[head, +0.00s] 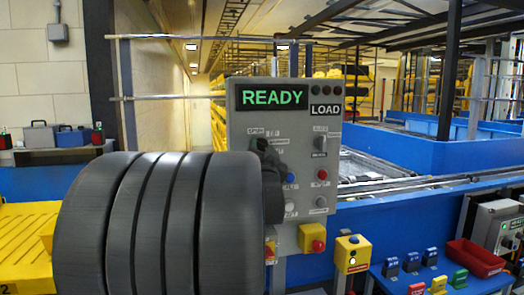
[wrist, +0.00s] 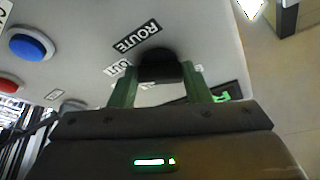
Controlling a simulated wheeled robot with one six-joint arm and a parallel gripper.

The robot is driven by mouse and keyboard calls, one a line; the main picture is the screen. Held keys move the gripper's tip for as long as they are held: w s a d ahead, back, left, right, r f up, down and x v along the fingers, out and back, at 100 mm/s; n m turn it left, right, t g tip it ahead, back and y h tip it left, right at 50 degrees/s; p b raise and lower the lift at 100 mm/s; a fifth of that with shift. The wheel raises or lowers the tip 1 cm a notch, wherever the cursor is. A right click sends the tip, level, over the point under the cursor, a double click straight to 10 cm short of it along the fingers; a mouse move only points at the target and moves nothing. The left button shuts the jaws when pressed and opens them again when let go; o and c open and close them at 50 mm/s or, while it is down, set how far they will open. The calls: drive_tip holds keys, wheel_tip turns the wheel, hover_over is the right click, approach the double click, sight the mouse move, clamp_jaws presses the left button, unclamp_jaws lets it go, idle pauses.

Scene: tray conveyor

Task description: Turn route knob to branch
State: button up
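The route knob (wrist: 160,68) is black and sits on the grey control panel (head: 240,110), beside a ROUTE label (wrist: 137,36) in the wrist view. My gripper (wrist: 160,78) has its two green fingers on either side of the knob, with no clear gap at its sides. It looks shut on the knob. A smaller label beside the knob is partly hidden by a finger. The branch mark and the knob's pointing direction cannot be made out.
The panel display (head: 272,96) reads READY, with LOAD (head: 325,109) below right. A blue button (wrist: 31,44) and a red button (wrist: 9,85) lie left in the wrist view. A red emergency button (head: 318,246) sits below the panel. Blue conveyor rails (head: 400,205) run to the right.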

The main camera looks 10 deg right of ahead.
drive_tip(key=shift+f+n+b, duration=0.2)
drive_tip(key=shift+n+b, duration=0.2)
drive_tip(key=shift+b, duration=0.35)
drive_tip(key=n+y+b, duration=0.1)
drive_tip(key=n+b, duration=0.1)
drive_tip(key=n, duration=0.1)
drive_tip(key=n+t+y+b, duration=0.1)
drive_tip(key=n+y+b, duration=0.1)
drive_tip(key=n, duration=0.1)
drive_tip(key=shift+d+b, duration=0.2)
drive_tip(key=shift+b, duration=0.1)
drive_tip(key=shift+r+n+y, duration=0.15)
drive_tip(key=shift+n+y, duration=1.45)
drive_tip(key=shift+n, duration=0.8)
drive_tip(key=o, duration=1)
